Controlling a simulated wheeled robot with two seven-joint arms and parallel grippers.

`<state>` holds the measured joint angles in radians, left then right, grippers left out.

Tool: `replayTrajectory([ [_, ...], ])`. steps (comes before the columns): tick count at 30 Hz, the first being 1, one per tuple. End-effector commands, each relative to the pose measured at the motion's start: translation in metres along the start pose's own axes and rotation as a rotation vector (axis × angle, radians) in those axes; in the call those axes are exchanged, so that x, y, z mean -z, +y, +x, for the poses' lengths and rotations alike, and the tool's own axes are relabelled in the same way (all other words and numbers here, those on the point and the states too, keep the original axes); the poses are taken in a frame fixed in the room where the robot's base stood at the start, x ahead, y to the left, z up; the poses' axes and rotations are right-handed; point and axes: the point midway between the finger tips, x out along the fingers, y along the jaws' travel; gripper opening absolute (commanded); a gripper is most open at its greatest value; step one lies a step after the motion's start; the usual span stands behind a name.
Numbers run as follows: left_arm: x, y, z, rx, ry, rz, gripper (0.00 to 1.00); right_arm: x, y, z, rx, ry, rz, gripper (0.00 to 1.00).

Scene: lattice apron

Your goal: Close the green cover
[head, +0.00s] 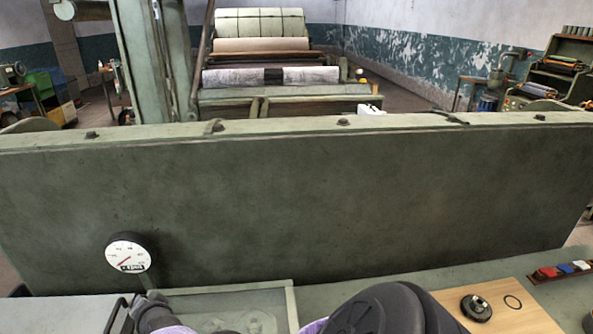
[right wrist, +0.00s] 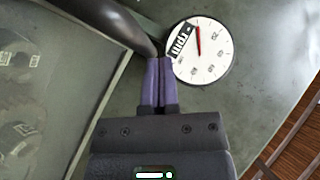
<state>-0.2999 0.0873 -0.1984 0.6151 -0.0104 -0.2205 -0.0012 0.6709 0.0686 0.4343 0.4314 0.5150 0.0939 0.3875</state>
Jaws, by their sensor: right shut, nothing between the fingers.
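A large dark green panel (head: 300,200) stands steeply across the head view; it looks like the green cover. A smaller green-framed window (head: 291,305) lies at its foot, with round parts behind the glass; I cannot tell whether it is a separate lid. The window frame also shows in the right wrist view (right wrist: 100,110). My right gripper (right wrist: 158,62) is shut and empty. Its purple fingertips are close to a dark curved bar (right wrist: 120,22) and the round gauge (right wrist: 198,52); contact is unclear. My left gripper is not in view.
The white-faced gauge (head: 128,253) stands in front of the panel's lower left. Machinery with rollers stands behind the panel.

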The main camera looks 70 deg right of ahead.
Motion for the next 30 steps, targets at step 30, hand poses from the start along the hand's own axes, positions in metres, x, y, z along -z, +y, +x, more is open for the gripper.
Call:
replayTrajectory([
  [30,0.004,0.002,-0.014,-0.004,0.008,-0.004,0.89,0.004,-0.01,-0.007,-0.002,-0.009,0.0,0.0],
])
